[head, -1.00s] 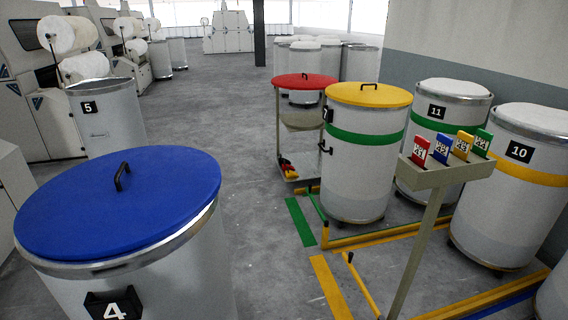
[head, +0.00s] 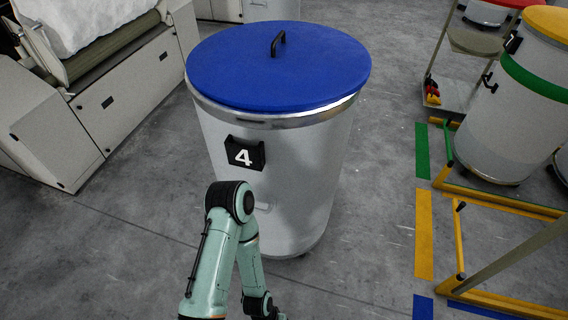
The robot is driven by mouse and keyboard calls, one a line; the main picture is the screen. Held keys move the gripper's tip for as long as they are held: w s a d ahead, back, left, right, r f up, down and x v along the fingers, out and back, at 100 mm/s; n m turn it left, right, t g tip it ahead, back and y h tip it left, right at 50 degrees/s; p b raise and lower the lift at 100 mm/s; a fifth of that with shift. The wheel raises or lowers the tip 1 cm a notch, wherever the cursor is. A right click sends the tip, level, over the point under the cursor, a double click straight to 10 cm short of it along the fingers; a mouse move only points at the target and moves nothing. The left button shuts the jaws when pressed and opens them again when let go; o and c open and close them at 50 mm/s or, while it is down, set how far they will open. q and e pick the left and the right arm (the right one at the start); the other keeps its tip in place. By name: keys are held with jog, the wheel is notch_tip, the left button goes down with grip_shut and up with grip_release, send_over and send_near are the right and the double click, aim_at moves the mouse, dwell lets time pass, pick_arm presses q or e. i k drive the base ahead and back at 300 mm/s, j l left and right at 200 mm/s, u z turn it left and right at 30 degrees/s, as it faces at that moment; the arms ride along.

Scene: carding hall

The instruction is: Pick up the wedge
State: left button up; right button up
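Small red and yellow pieces (head: 432,95) lie on the low shelf of a stand at the right in the head view. They may be wedges, but they are too small to tell. No other wedge shows clearly. One of my green arms rises from the bottom edge, bends in front of can 4 and goes down again. Its gripper is below the picture edge, and my other gripper is also out of view.
A large grey can (head: 310,180) numbered 4 with a blue lid (head: 280,62) stands just ahead. A cream machine (head: 110,100) is at left. A grey can (head: 510,120) with a green band and yellow rails (head: 500,200) are at right. Bare floor lies between.

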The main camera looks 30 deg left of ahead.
aim_at(428, 80)
jog(key=j+u, duration=0.1)
jog(key=u, duration=0.65)
jog(key=j+u, duration=0.15)
jog(key=u, duration=0.2)
jog(key=i+j+u, duration=0.3)
jog(key=j+u, duration=0.15)
jog(key=j, duration=0.25)
jog(key=i+j+u, duration=0.4)
jog(key=j, duration=0.25)
jog(key=i+j+u, duration=0.45)
jog(key=i+j+z, duration=0.1)
jog(key=i, duration=0.35)
jog(key=i+j+z, duration=0.15)
jog(key=i, duration=0.3)
jog(key=i+j+z, duration=0.1)
jog(key=i+j, duration=0.15)
jog(key=i, duration=0.15)
jog(key=i+l+z, duration=0.1)
jog(key=i+z, duration=0.35)
jog(key=i, duration=0.25)
jog(key=i+j+z, duration=0.15)
jog(key=i+z, duration=0.3)
jog(key=i, duration=0.2)
jog(key=i+z, duration=0.4)
jog(key=i, duration=0.35)
jog(key=i+j+z, duration=0.15)
jog(key=i+z, duration=0.25)
jog(key=i, duration=0.3)
